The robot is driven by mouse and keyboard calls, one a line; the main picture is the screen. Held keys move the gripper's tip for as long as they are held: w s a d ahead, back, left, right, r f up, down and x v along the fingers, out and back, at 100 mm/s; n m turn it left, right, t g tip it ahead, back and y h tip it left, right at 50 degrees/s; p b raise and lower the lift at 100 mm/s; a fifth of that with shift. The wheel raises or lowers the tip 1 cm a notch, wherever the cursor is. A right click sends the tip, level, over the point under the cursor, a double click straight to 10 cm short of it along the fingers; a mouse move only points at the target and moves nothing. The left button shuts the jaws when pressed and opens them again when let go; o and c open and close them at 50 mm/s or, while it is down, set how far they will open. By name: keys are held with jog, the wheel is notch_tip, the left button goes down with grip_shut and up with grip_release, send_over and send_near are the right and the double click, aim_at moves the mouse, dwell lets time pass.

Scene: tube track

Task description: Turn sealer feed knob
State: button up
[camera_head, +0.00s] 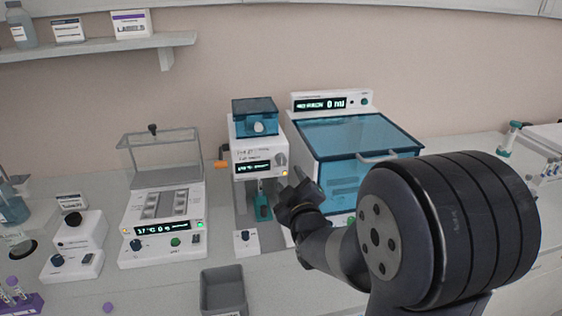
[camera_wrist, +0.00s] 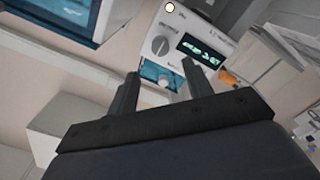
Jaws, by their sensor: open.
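A white upright machine (camera_head: 253,158) with a blue clear top box and a lit display stands in the middle of the bench; I take it to be the sealer, though its lettering is too small to read. A grey round knob (camera_head: 281,159) sits on its front, right of the display. In the wrist view the knob (camera_wrist: 160,46) shows beyond the fingertips, beside the display (camera_wrist: 200,50). My gripper (camera_head: 292,178) is open and empty, just in front of the machine's right side, and it also shows in the wrist view (camera_wrist: 160,70). The fingers appear apart from the knob.
A larger machine (camera_head: 352,150) with a blue lid and handle stands close on the right, partly behind my arm. A white heating unit (camera_head: 160,235) stands left. A shelf (camera_head: 100,47) hangs upper left.

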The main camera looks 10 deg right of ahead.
aim_at(282, 161)
jog(key=w+p, duration=0.2)
jog(key=w, duration=0.6)
jog(key=shift+w, duration=0.35)
jog(key=c, duration=1)
jog(key=shift+f+b, duration=0.15)
jog(key=shift+b, duration=0.2)
jog(key=m+b, duration=0.2)
jog(key=b, duration=0.2)
jog(key=shift+f+m, duration=0.2)
jog(key=shift+m, duration=0.2)
jog(key=m+b, duration=0.5)
jog(key=b, duration=0.2)
jog(key=shift+b, duration=0.3)
jog(key=m+b, duration=0.4)
jog(key=m, duration=0.1)
jog(key=shift+r+m+b, duration=0.15)
jog(key=shift+m+b, duration=0.15)
jog(key=shift+m, duration=0.1)
jog(key=shift+r+m+b, duration=0.15)
jog(key=shift+m+b, duration=0.75)
jog(key=shift+m, duration=1.1)
